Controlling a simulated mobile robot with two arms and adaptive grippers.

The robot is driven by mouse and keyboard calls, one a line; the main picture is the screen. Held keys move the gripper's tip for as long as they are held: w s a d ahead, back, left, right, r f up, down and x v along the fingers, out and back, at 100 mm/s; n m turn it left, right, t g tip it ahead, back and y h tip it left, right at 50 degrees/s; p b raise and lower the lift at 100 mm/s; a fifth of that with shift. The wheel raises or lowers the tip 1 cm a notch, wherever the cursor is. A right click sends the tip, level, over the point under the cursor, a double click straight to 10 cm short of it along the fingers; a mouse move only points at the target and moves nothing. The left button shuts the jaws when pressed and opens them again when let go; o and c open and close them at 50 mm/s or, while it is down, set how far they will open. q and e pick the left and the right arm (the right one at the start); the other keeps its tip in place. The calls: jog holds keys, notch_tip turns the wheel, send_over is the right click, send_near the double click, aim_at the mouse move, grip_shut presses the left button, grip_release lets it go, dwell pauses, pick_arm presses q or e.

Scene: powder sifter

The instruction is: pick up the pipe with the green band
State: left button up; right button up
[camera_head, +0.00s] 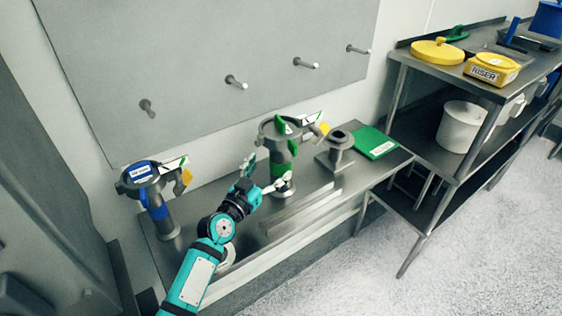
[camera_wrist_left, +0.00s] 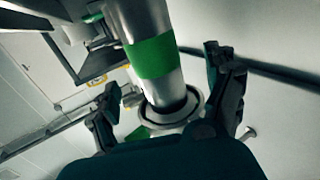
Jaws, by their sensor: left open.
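The pipe with the green band (camera_head: 281,170) stands upright on the steel bench (camera_head: 320,205), below a grey sifter head with green parts. In the left wrist view its green band (camera_wrist_left: 152,57) wraps the grey tube above a round flange. My left gripper (camera_head: 268,173) is open right in front of this pipe. In the wrist view, its fingers (camera_wrist_left: 162,72) appear on either side of the pipe; I cannot tell whether they touch it. My right gripper is not in view.
A blue-banded pipe (camera_head: 157,211) stands at the bench's left. A grey flanged piece (camera_head: 338,150) and green sheet (camera_head: 375,143) are to the right. Pegs (camera_head: 236,82) stick out from the wall panel. A steel shelf (camera_head: 420,152) stands further right.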

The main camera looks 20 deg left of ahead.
aim_at(275, 167)
pick_arm(q)
jog(key=shift+w+d, duration=0.2)
jog(key=shift+w, duration=0.35)
jog(key=shift+w+d, duration=0.15)
jog(key=shift+w, duration=0.15)
jog(key=x, duration=0.3)
jog(key=shift+w+d+f, duration=0.15)
jog(key=shift+w+f, duration=0.15)
jog(key=shift+w, duration=0.05)
jog(key=shift+w+d, duration=0.15)
jog(key=shift+w, duration=0.3)
jog(key=shift+s, duration=0.1)
jog(key=shift+c, duration=0.9)
jog(key=c, duration=1.6)
jog(key=shift+r, duration=0.2)
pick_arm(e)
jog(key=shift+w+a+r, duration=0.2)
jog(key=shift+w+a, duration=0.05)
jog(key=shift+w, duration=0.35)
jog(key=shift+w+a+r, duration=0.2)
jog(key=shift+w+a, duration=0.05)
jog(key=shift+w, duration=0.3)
